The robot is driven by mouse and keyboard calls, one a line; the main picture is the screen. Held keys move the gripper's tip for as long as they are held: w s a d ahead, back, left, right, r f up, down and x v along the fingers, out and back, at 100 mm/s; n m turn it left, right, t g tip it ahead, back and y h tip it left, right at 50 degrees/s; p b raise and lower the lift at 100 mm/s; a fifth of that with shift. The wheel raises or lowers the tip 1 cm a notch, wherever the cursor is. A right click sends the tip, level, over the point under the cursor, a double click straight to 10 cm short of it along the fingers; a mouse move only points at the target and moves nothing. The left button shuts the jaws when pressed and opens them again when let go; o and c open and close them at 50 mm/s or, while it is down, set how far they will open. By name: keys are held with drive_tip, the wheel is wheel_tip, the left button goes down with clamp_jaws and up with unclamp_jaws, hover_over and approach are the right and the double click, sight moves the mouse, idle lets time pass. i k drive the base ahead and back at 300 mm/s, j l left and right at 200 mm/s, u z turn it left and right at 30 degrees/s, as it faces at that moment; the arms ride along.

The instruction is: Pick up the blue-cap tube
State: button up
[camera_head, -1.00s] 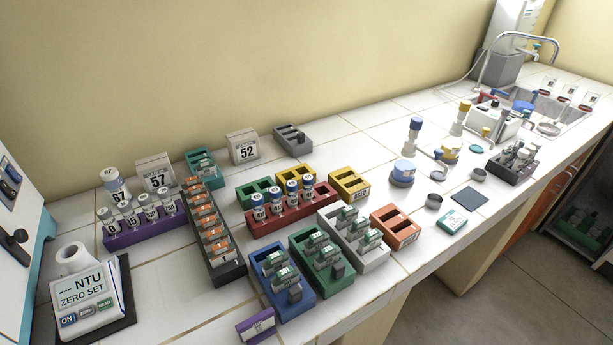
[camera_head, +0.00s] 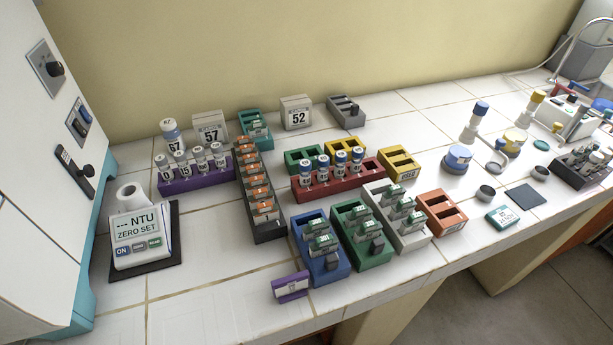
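Several small vials with blue tops (camera_head: 341,162) stand upright in a red rack (camera_head: 330,186) near the middle of the bench. A taller upright piece with a blue cap (camera_head: 481,107) and a pale body stands further right, towards the back. I cannot tell which of these is the blue-cap tube. My gripper is not in view.
Blue (camera_head: 325,270), green (camera_head: 360,252), white (camera_head: 412,232) and orange (camera_head: 447,217) racks line the front. A purple rack (camera_head: 200,178) of vials and a turbidity meter (camera_head: 140,238) stand left, beside a large white machine (camera_head: 40,200).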

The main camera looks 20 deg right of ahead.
sight(305, 165)
drive_tip(key=i+j+u, duration=0.35)
drive_tip(key=i+j, duration=0.2)
drive_tip(key=i, duration=0.15)
drive_tip(key=i+u, duration=0.15)
drive_tip(key=i, duration=0.15)
